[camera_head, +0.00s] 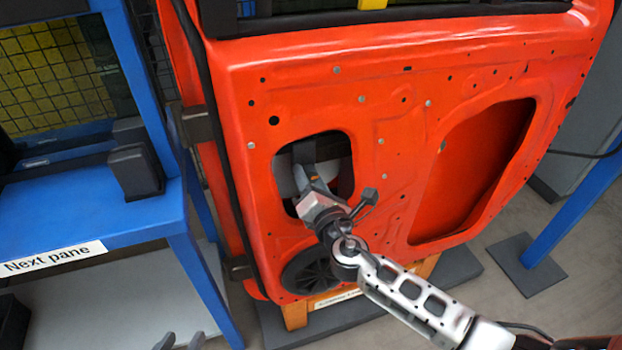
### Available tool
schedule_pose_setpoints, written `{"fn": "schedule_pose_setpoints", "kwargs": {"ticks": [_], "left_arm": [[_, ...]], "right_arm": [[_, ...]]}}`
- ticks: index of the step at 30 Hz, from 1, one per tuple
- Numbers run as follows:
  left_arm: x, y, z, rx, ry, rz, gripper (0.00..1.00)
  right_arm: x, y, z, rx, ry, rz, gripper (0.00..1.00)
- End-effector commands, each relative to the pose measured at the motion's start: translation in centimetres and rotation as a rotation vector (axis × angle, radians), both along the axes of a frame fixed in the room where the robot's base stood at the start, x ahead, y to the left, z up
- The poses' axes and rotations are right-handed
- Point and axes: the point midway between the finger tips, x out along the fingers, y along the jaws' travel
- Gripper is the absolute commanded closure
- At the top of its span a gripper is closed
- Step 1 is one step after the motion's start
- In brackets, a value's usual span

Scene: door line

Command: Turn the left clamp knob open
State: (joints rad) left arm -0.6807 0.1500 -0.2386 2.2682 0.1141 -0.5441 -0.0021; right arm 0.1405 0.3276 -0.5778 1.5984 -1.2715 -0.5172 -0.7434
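An orange-red door panel (300,90) stands upright in front of me. My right gripper (309,176) reaches from the lower right into the smaller, left opening of the panel. Its fingers are partly hidden by its own body and the shadow, so I cannot tell whether it is open or shut. A dark upright part and a light grey surface show inside that opening. I cannot clearly make out a clamp knob there. My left gripper (180,343) shows only as two dark fingertips at the bottom edge, apart from each other, with nothing seen between them.
A blue bench (90,210) with a "Next pane" label (50,258) stands at the left. Dark brackets (197,124) touch the panel's left edge. A larger opening (475,170) is at the panel's right. A blue post (575,210) stands at the right. Grey floor lies between.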

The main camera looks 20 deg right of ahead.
Motion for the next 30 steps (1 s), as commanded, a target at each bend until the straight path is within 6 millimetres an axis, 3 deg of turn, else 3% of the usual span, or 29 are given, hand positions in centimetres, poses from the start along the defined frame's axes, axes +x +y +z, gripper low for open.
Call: {"fn": "schedule_pose_setpoints", "kwargs": {"ticks": [10,14,30], "left_arm": [[0.0,0.0,0.0,0.000,0.001,0.000,0.64],[0.0,0.0,0.1,0.001,0.001,-0.001,0.64],[-0.2,0.0,-0.4,0.001,0.008,-0.004,0.64]], "right_arm": [[-0.1,-0.1,0.0,0.002,-0.001,-0.002,0.45],[-1.2,-0.1,0.0,0.002,0.001,-0.002,0.45],[-13.1,-0.5,-0.2,0.001,0.004,-0.001,0.45]]}}
